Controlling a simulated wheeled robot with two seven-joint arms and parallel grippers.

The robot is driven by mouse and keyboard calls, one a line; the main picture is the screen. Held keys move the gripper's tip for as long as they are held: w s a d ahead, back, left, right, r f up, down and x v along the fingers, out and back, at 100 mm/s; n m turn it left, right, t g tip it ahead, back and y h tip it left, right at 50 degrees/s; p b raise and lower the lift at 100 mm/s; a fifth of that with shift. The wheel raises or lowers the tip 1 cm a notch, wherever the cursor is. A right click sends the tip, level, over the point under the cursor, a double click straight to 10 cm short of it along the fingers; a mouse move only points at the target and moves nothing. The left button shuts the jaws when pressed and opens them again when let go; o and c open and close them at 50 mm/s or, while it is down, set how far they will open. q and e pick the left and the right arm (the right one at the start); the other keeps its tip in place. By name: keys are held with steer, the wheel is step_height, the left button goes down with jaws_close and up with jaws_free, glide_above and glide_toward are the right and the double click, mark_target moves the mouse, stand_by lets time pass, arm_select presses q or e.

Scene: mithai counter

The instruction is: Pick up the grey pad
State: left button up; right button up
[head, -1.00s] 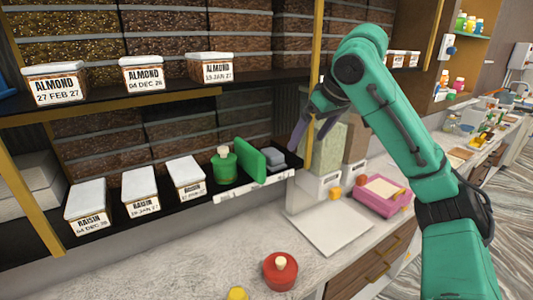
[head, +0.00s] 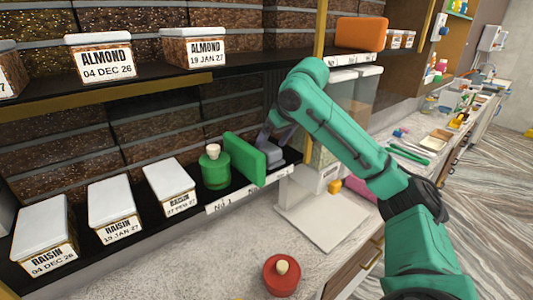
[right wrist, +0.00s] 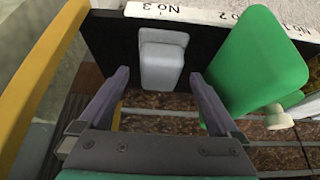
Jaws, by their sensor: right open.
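The grey pad (head: 272,158) sits on the black lower shelf, just right of an upright green pad (head: 245,158). In the right wrist view, the grey pad (right wrist: 162,62) looks pale grey and lies ahead, between the lines of my fingers. My right gripper (head: 274,134) is open and reaches over the shelf close to the grey pad, partly covering it in the head view. In the right wrist view, my right gripper (right wrist: 158,80) has its two fingers wide apart with nothing between the tips. My left gripper is not in view.
The green pad (right wrist: 260,60) stands close beside the right finger in the wrist view. A yellow shelf post (right wrist: 45,75) is on the other side. A green pot (head: 215,170) and raisin boxes share the shelf. A red pot (head: 281,275) stands on the counter.

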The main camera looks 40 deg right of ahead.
steer(key=shift+x, duration=0.75)
steer(key=shift+f, duration=0.3)
steer(key=shift+s, duration=0.15)
steer(key=c, duration=0.3)
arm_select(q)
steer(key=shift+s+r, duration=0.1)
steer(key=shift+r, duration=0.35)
arm_select(e)
steer(key=c, duration=1)
